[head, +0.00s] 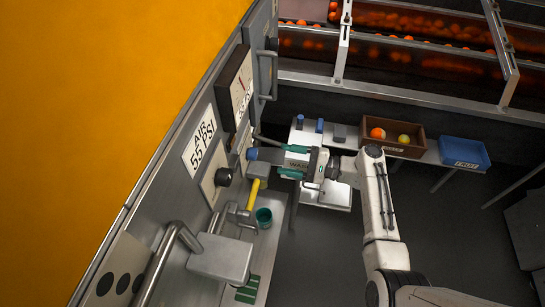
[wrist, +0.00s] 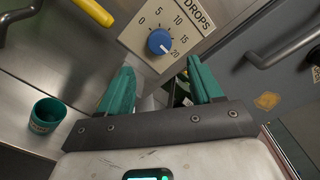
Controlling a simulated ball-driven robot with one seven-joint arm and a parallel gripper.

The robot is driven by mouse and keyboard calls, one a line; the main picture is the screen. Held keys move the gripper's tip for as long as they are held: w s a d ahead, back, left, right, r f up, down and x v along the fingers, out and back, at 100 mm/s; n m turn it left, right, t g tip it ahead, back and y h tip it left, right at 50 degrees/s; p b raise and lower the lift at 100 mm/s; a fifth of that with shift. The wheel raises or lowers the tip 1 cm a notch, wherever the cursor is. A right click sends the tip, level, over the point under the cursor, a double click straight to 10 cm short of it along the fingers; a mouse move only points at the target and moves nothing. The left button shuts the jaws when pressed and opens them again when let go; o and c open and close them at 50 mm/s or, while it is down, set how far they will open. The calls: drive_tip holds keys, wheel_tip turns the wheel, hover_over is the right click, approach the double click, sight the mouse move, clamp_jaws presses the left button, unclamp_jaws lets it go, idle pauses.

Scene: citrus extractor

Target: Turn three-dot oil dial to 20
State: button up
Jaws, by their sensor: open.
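A blue dial (wrist: 160,42) sits on a cream plate marked DROPS, with a scale from 0 to 20, in the wrist view. A small pale mark shows on its lower right side, toward the 15–20 end; the exact reading is hard to tell. In the head view the blue dial (head: 252,154) is on the wall panel, just left of my gripper (head: 281,160). My gripper (wrist: 160,70) has two green fingers, spread apart and empty. In the wrist view the dial lies beyond the fingertips, between them and apart from both. No three-dot mark shows on the visible part of its plate.
A panel with three black dots (head: 120,285) is at lower left. A black knob (head: 223,176), a yellow handle (head: 254,193) and a green cup (head: 264,217) are near the dial. A curved door handle (wrist: 285,47) is right of it. A crate (head: 391,125) stands behind.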

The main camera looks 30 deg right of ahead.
drive_tip(key=shift+v, duration=1.45)
drive_tip(key=s+a+f+n+g+h, duration=0.3)
drive_tip(key=s+a+f+n+g, duration=0.15)
drive_tip(key=s, duration=0.25)
drive_tip(key=s+a+f+n+g+h, duration=0.25)
drive_tip(key=s+f+n+g, duration=0.2)
drive_tip(key=s, duration=0.35)
drive_tip(key=s+d+r+n+g+h, duration=0.1)
drive_tip(key=s+r+n+h, duration=0.2)
drive_tip(key=s, duration=0.3)
drive_tip(key=s+d+r+n+g+h, duration=0.1)
drive_tip(key=s+d+r+n+h, duration=0.1)
drive_tip(key=s+h, duration=0.3)
drive_tip(key=s+r+n, duration=0.1)
drive_tip(key=s, duration=0.1)
drive_tip(key=shift+s, duration=0.3)
drive_tip(key=shift+d, duration=0.15)
